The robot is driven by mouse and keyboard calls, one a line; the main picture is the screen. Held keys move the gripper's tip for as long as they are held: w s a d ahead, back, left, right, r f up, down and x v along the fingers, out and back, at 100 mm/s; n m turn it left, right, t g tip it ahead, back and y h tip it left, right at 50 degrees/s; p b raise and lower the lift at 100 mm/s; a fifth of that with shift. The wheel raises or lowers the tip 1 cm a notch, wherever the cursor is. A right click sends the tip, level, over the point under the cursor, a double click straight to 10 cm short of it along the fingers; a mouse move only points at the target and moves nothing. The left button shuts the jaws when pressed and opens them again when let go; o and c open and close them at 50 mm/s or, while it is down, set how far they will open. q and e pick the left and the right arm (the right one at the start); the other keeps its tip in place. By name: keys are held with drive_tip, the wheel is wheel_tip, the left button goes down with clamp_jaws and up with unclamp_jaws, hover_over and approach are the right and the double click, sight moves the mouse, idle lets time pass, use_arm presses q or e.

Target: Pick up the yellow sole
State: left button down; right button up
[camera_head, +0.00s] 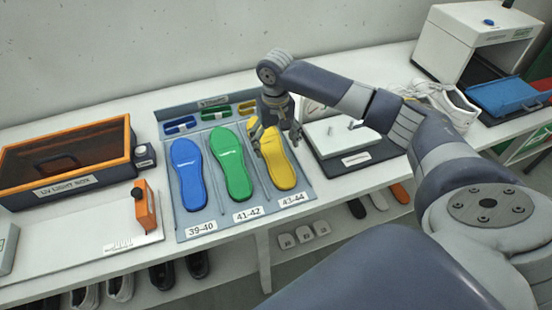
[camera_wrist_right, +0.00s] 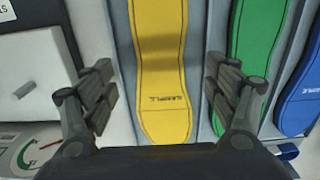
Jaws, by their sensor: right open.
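The yellow sole (camera_head: 282,170) lies flat in the rightmost slot of a grey tray (camera_head: 183,232), above the 43-44 label. My right gripper (camera_head: 276,140) is open over its far end, with one finger to each side. In the right wrist view the yellow sole (camera_wrist_right: 163,75) runs between the open fingers of the right gripper (camera_wrist_right: 160,85), its end marked "SAMPLE" nearest the palm. Nothing is held. Whether the fingers touch the sole or tray cannot be told. My left gripper is not in view.
A green sole (camera_head: 231,165) and a blue sole (camera_head: 188,178) lie left of the yellow one. A white block on a dark base (camera_head: 352,160) stands close to the right. A UV light box (camera_head: 65,160) and an orange tool (camera_head: 145,208) are at left.

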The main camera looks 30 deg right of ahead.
sight(276, 159)
drive_tip(key=f, duration=0.3)
drive_tip(key=f+p, duration=0.1)
drive_tip(key=shift+s+f, duration=0.4)
drive_tip(key=shift+w+f, duration=0.1)
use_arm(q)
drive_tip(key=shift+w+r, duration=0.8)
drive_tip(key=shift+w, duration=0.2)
use_arm(e)
drive_tip(key=c, duration=1.3)
